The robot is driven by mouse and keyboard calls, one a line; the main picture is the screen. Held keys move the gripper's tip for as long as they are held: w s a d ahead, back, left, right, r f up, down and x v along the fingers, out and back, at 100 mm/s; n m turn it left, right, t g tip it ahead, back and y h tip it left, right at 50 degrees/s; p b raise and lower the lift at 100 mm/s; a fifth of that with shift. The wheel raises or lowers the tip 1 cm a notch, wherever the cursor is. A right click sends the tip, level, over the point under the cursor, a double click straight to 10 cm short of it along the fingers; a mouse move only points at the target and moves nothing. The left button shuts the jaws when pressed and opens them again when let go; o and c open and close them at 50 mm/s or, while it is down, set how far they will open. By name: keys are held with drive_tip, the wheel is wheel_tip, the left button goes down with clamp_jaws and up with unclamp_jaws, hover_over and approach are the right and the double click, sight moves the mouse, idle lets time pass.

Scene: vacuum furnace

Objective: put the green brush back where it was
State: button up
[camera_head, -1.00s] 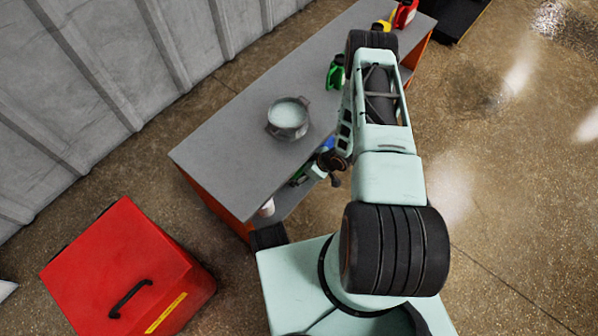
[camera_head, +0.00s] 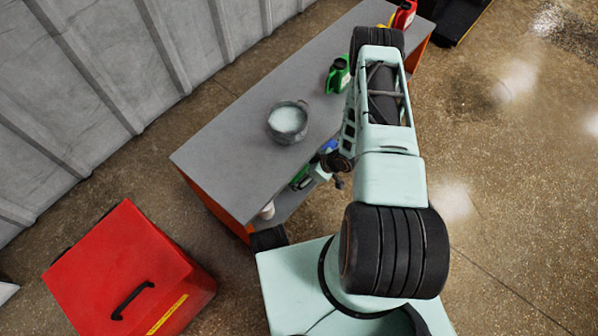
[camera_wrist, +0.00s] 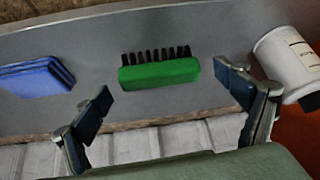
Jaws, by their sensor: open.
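The green brush (camera_wrist: 158,73) lies on a grey shelf (camera_wrist: 200,110), its dark bristles facing the far side in the wrist view. In the head view a small green part of it (camera_head: 300,178) shows at the bench's lower shelf, partly hidden by my gripper. My gripper (camera_wrist: 166,88) is open and empty. Its two fingers stand apart, one to the left and one to the right of the brush in the picture, with no visible contact.
A blue stacked pad (camera_wrist: 37,78) lies left of the brush, and a white labelled container (camera_wrist: 287,62) stands right. A red box (camera_head: 130,270) stands on the floor.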

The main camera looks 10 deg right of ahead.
drive_tip(key=p+v, duration=0.3)
drive_tip(key=v, duration=0.6)
drive_tip(key=shift+r, duration=0.3)
drive_tip(key=shift+d, duration=0.15)
